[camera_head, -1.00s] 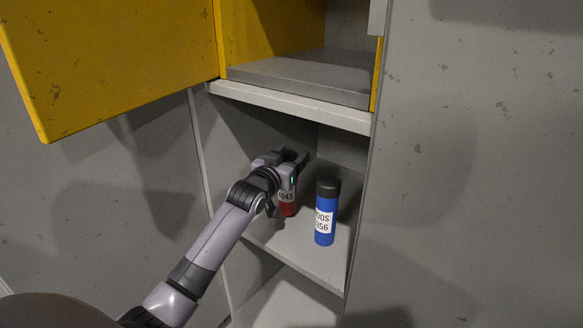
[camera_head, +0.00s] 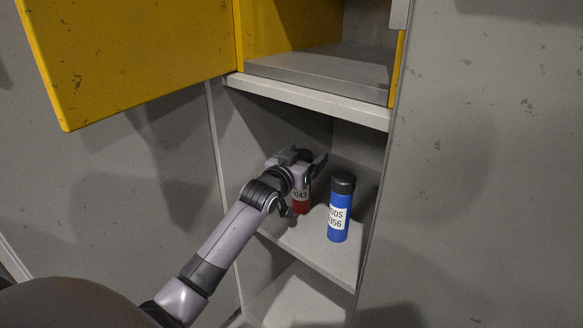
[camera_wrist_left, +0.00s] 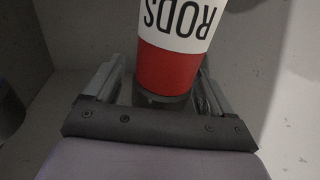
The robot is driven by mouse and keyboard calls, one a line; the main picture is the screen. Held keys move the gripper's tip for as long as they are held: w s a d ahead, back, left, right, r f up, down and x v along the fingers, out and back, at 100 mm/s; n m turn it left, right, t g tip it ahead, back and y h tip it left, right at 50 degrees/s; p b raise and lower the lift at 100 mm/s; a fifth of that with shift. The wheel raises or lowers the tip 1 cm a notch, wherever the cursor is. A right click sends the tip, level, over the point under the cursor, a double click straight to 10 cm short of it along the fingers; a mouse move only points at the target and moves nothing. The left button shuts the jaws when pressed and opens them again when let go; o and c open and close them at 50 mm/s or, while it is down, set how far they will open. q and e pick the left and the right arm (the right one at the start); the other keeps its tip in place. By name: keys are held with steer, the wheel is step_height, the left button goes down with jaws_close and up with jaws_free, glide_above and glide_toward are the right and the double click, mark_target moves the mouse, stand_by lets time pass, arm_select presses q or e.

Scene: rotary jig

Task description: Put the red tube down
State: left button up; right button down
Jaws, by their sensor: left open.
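The red tube (camera_head: 301,204), with a white label and dark cap, stands upright on the open shelf (camera_head: 312,240), partly hidden by my left gripper (camera_head: 308,165). In the left wrist view the red tube (camera_wrist_left: 168,70) is between the two fingers of my left gripper (camera_wrist_left: 165,90), its label reading "RODS". The jaws are open around the tube. Whether a finger touches it cannot be told. My right gripper is not in view.
A blue tube (camera_head: 338,212) with a dark cap stands upright to the right on the same shelf. An upper shelf (camera_head: 310,100) lies above, with a yellow door (camera_head: 130,60) swung open at left. The shelf's front edge is clear.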

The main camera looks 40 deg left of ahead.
arm_select(q)
steer(key=s+d+p, duration=0.1)
steer(key=s+p, duration=0.2)
steer(key=s, duration=0.8)
steer(key=shift+s+d, duration=0.15)
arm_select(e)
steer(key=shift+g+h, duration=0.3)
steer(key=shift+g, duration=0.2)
